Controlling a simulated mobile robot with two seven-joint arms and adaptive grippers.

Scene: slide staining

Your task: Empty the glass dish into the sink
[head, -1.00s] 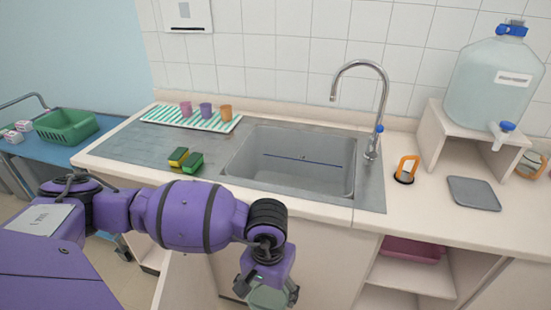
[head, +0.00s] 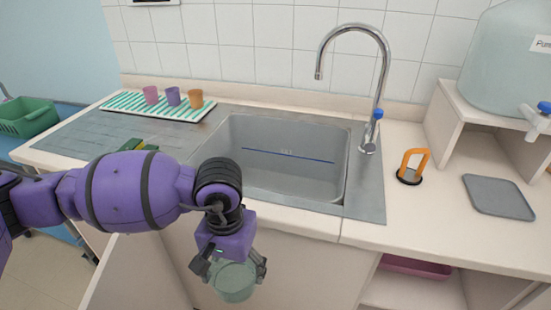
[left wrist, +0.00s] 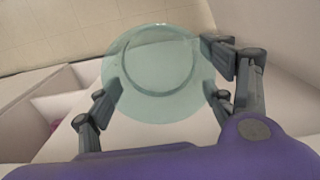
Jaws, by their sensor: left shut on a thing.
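The glass dish (head: 233,284) is round and pale green, and it is held low in front of the counter's front edge. My left gripper (head: 233,268) is shut on the dish; in the left wrist view the gripper's fingers (left wrist: 165,92) sit at either side of the dish (left wrist: 150,55). I cannot tell whether the dish holds liquid. The sink (head: 290,165) is a grey basin behind and above the gripper, with a blue line on its far wall. My right gripper is not in view.
A chrome faucet (head: 385,75) stands at the sink's back right. Cups on a striped mat (head: 150,112) and sponges (head: 140,144) are at left.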

